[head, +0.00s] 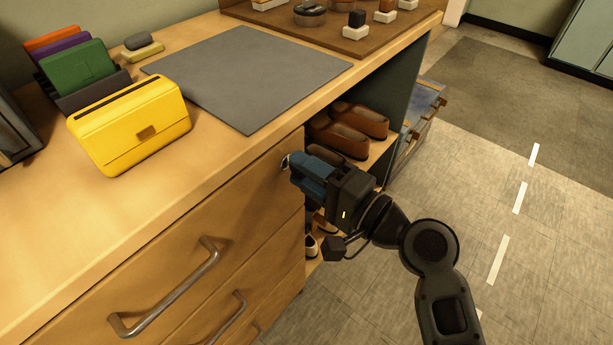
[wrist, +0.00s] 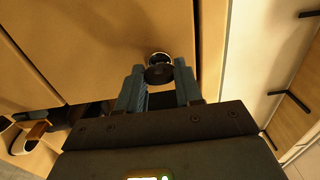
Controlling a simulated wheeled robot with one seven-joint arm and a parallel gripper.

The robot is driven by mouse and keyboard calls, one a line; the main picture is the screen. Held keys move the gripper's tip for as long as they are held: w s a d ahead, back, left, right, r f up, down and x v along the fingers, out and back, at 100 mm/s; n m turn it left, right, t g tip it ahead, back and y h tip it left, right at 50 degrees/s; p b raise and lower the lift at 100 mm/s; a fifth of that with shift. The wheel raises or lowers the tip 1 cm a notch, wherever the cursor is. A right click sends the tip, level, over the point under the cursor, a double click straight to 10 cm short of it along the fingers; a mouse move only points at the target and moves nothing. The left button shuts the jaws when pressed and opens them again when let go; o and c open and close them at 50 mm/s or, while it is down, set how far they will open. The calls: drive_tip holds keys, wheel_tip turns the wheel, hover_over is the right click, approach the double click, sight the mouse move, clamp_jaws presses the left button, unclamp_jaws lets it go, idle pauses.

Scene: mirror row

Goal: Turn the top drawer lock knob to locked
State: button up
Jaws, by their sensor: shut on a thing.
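The lock knob (wrist: 159,74) is a small round dark knob with a shiny metal collar, on the wooden front near the right edge of the top drawer (head: 245,215). In the head view only a small bright bit of the knob (head: 285,161) shows at the fingertips. My gripper (head: 296,168) reaches the drawer front from the right, its blue-grey fingers shut on the knob. The wrist view shows one finger on each side of it. I cannot tell which way the knob is turned.
The top drawer's metal handle (head: 165,290) is left of my gripper. An open shelf with brown shoes (head: 345,135) is just behind my gripper to the right. A yellow bag (head: 130,125) and a grey mat (head: 245,75) lie on the counter. The floor at right is clear.

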idle(0.3)
drive_tip(key=o, duration=1)
drive_tip(key=shift+o, duration=0.2)
drive_tip(key=v, duration=0.7)
drive_tip(key=shift+s+d, duration=0.3)
